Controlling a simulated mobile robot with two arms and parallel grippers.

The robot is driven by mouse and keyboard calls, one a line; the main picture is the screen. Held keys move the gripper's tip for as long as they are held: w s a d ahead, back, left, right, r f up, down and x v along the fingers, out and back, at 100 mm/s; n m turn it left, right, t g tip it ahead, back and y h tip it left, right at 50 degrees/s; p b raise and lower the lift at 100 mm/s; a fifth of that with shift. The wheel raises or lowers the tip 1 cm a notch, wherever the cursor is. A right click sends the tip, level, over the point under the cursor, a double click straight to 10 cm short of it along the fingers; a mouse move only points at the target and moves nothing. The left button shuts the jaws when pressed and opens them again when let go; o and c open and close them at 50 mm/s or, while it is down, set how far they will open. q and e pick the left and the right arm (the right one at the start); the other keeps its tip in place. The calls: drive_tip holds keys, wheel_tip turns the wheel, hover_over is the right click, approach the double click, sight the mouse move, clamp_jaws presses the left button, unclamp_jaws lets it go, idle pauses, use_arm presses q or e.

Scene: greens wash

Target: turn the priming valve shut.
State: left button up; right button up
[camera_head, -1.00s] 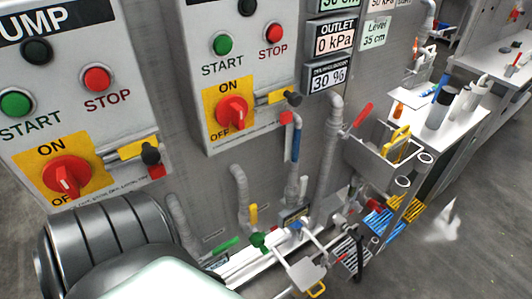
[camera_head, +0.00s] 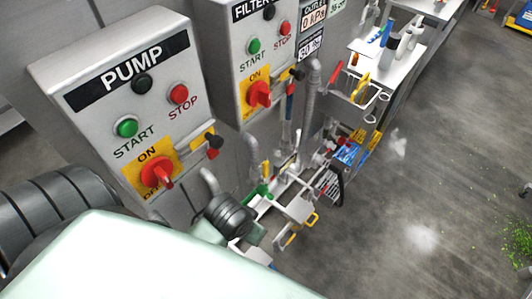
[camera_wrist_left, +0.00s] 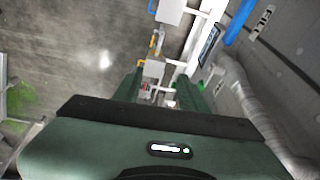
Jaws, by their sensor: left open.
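Several coloured valve handles sit on the low pipework in the head view; I cannot read which is labelled as the priming valve. A green handle (camera_head: 258,191) is on the near pipework, with a yellow handle (camera_head: 266,169) just beyond it. My left wrist reaches in just in front of the green handle, hiding part of the pipework. In the left wrist view my left gripper (camera_wrist_left: 158,92) is open, its green fingers apart, with pipework beyond. My right gripper is out of view.
The pump control box (camera_head: 125,88) and filter control box (camera_head: 240,50) stand on the wall above the pipes, with red switches at ON. A grey bin (camera_head: 352,88) and a white bench (camera_head: 385,62) are further back. The floor at right is largely clear.

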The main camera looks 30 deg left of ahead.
use_arm(q)
drive_tip(key=w+a+r+n+y, duration=0.1)
drive_tip(key=w+a+r+n, duration=0.1)
drive_tip(key=w+r+n, duration=0.15)
wheel_tip(320, 180, up, 2)
drive_tip(key=n+g+y+p, duration=0.1)
drive_tip(key=n+g+y, duration=0.2)
drive_tip(key=n, duration=1.1)
hover_over(267, 165)
drive_tip(key=d, duration=0.2)
drive_tip(key=shift+r+m, duration=0.1)
drive_tip(key=shift+m, duration=0.15)
drive_tip(key=p+x, duration=0.1)
drive_tip(key=x, duration=0.5)
drive_tip(key=shift+w+a+p, duration=0.1)
drive_tip(key=shift+p, duration=0.2)
drive_tip(key=shift+a+f, duration=0.1)
drive_tip(key=shift+f, duration=0.35)
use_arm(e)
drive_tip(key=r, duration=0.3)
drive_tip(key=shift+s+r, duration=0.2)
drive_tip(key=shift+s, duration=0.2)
use_arm(q)
drive_tip(key=shift+c, duration=0.3)
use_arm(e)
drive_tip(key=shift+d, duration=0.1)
